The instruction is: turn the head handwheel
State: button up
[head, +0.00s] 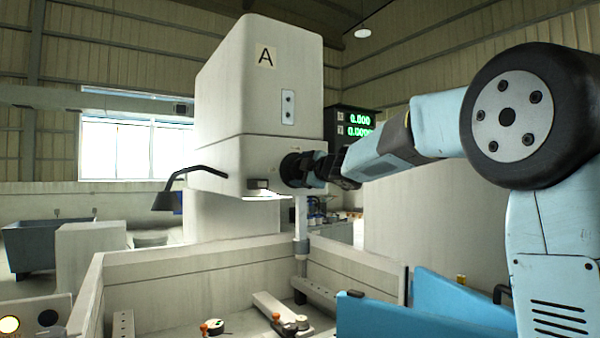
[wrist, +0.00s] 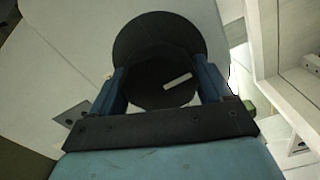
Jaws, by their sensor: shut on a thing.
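The head handwheel (head: 291,167) is a dark round wheel on the right side of the tall off-white machine head (head: 265,85) marked "A". In the wrist view it shows as a black disc (wrist: 150,30) with a smaller dark hub and a short pale mark (wrist: 178,80) on it. My gripper (head: 315,168) reaches in from the right. In the wrist view its two blue fingers (wrist: 158,88) stand on either side of the hub, shut on it. The finger pads' contact faces are partly hidden.
A green-digit display (head: 355,124) stands behind my arm. A black lamp (head: 165,198) hangs left of the head. Below is a pale open tank (head: 190,262) with clamps and bars inside. A blue panel (head: 455,300) stands at the lower right.

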jog(key=m, duration=0.5)
jog(key=shift+f, duration=0.15)
jog(key=shift+m, duration=0.5)
jog(key=shift+a+r, duration=0.1)
jog(key=shift+r, duration=0.1)
jog(key=o, duration=1)
jog(key=shift+c, duration=0.2)
jog(key=v, duration=1.3)
jog(key=shift+s+d, duration=0.3)
